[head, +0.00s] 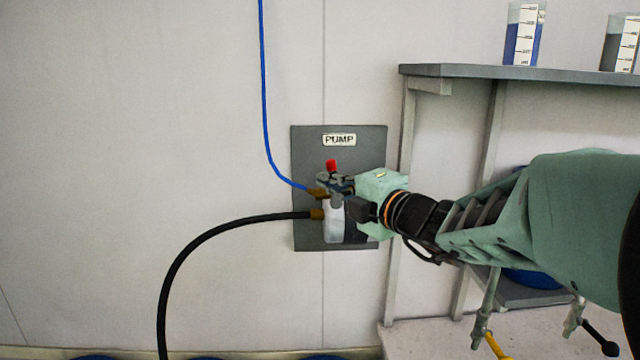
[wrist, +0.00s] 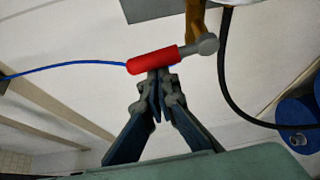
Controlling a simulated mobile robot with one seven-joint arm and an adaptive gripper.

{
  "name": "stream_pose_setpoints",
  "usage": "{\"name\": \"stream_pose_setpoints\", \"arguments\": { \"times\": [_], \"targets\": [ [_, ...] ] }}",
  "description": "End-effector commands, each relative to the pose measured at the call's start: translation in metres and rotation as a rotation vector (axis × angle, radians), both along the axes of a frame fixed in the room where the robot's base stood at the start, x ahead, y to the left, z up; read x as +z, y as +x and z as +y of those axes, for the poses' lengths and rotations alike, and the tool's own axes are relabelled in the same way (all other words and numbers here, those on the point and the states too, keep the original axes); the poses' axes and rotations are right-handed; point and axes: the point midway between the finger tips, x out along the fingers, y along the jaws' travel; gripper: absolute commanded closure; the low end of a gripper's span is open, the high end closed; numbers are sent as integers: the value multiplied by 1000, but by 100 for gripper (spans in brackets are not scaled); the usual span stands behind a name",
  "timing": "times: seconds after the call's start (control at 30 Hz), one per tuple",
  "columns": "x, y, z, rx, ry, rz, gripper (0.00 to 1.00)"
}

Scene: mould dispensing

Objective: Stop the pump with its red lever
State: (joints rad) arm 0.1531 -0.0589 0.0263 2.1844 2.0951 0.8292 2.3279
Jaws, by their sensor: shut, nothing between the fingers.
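The pump (head: 334,222) sits on a dark wall panel (head: 308,238) under a white PUMP label (head: 339,140). Its red lever (head: 331,166) shows just above my gripper (head: 336,190), its red grip upright in the head view. In the wrist view the red lever (wrist: 153,61) lies across the picture, its grey pivot end at the right. My gripper (wrist: 159,82) is shut and empty, with its fingertips right at the red grip. I cannot tell whether they touch it. My gripper and wrist hide part of the pump in the head view.
A blue hose (head: 265,100) and a black hose (head: 200,240) join the pump from the left. A shelf (head: 520,72) with two beakers stands at the right. Blue drums (wrist: 292,124) show in the wrist view. The wall left of the panel is bare.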

Motion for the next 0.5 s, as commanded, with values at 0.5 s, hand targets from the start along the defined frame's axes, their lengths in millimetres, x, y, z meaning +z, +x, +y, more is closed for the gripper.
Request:
{"name": "stream_pose_setpoints", "arguments": {
  "times": [0.5],
  "targets": [
    [2, 1, -3, -5, 133, 5, 100]
  ]
}}
